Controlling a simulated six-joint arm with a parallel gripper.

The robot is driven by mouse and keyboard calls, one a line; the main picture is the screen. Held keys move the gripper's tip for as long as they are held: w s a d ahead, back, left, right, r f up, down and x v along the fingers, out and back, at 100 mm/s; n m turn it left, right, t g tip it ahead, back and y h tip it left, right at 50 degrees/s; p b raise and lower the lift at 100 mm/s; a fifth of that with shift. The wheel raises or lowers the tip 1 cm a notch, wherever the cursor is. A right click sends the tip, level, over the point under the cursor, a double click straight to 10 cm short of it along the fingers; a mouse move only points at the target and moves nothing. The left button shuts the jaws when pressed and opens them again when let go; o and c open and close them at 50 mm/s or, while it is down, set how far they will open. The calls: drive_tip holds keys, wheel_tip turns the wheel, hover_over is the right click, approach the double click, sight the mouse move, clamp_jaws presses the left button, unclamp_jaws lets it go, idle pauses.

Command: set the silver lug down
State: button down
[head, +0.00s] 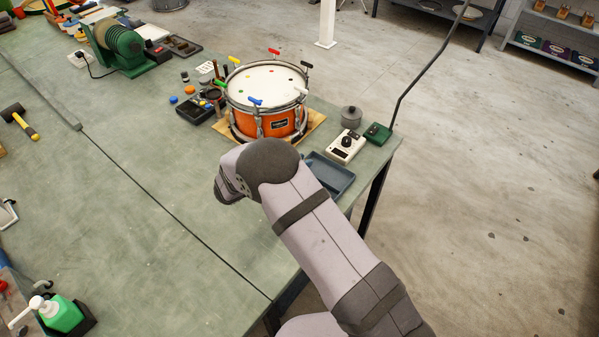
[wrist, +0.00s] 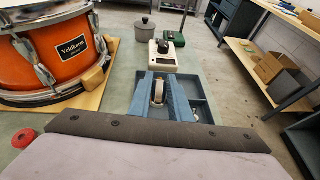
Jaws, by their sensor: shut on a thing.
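My gripper (wrist: 160,82) shows in the wrist view, its two blue-grey fingers shut on the silver lug (wrist: 158,94). The lug sits between the fingers, over or in the left part of a blue tray (wrist: 203,101). I cannot tell whether the lug touches the tray floor. In the head view the tray (head: 333,176) lies near the bench's right edge, partly behind my arm. My arm hides the gripper and lug there.
An orange drum (head: 278,125) stands on a wooden board left of the tray. A cream box with a black knob (head: 346,147), a green box (head: 377,133) and a grey lidded pot (head: 351,117) stand beyond the tray. A red round thing (wrist: 23,138) lies at left. The bench's middle (head: 150,170) is clear.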

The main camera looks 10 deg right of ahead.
drive_tip(key=shift+r, duration=0.95)
